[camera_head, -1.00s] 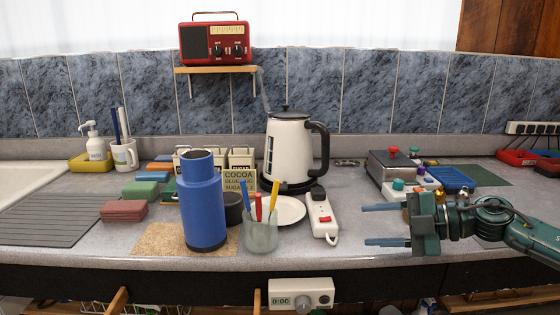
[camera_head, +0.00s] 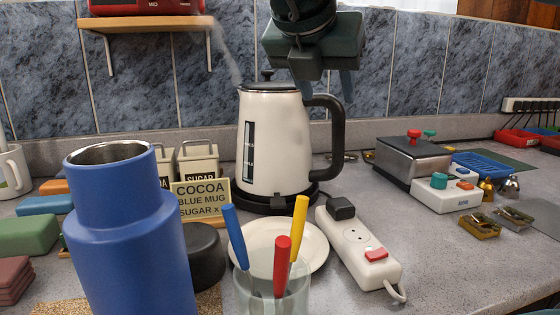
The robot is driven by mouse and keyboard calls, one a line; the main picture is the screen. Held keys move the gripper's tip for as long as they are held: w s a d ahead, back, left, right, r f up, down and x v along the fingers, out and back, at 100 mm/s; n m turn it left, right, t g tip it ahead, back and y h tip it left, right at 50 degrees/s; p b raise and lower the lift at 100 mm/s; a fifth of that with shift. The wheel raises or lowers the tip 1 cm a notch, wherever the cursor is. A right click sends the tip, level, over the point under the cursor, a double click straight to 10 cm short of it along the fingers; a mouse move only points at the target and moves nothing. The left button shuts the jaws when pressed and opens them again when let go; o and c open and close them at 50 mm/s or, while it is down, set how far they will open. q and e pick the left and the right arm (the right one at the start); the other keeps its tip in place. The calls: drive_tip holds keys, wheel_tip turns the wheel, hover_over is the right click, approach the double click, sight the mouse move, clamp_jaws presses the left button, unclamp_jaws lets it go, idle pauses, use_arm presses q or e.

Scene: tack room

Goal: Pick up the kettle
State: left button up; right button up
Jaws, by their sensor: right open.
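The white kettle (camera_head: 278,145) with a black lid, black handle (camera_head: 338,130) and dark level window stands upright on its black base (camera_head: 276,202) on the counter. My right gripper (camera_head: 325,88) is open, pointing down, above and beside the kettle's upper right, near the top of the handle. Its dark fingers are apart, one near the lid side and one over the handle; I cannot tell whether either touches. Nothing is held in it. My left gripper is not in view.
A blue flask (camera_head: 130,235) and a glass with pens (camera_head: 272,290) stand in front. A white plate (camera_head: 305,240), a power strip (camera_head: 358,248) and a cocoa sign (camera_head: 200,198) are close by. A metal box (camera_head: 412,160) stands right. A pale steam-like streak (camera_head: 225,50) rises from the kettle.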

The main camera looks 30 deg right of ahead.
sight(337, 121)
drive_tip(key=x, duration=1)
drive_tip(key=shift+s+d+f+b, duration=0.1)
drive_tip(key=shift+d+f+b, duration=0.1)
drive_tip(key=shift+b, duration=0.15)
drive_tip(key=shift+c, duration=0.4)
clamp_jaws()
idle(0.4)
